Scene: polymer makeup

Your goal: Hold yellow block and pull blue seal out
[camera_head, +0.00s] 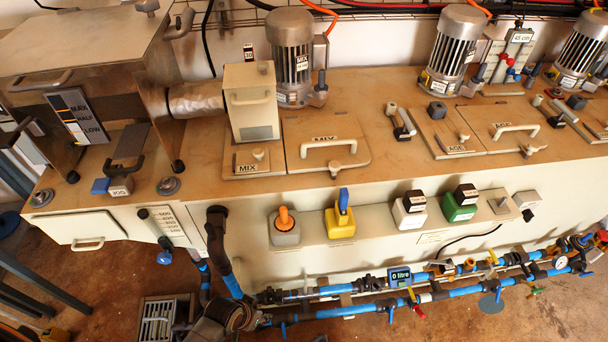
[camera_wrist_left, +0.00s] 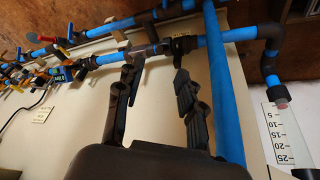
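Neither can be made out in the left wrist view. My left gripper (camera_wrist_left: 157,82) is open and empty in the left wrist view, with its two dark fingers apart. It faces the pale machine front and the blue pipes (camera_wrist_left: 108,58). It cannot be clearly picked out in the head view, where a dark shape at the bottom may be part of my arm. My right gripper is not in view.
A grey block with an orange seal (camera_head: 284,226) stands left of the yellow block. White (camera_head: 409,212) and green (camera_head: 459,206) blocks with black tops stand to its right. Blue pipes with valves and a meter (camera_head: 399,277) run below the ledge. A dark elbow pipe (camera_head: 216,226) drops at the left.

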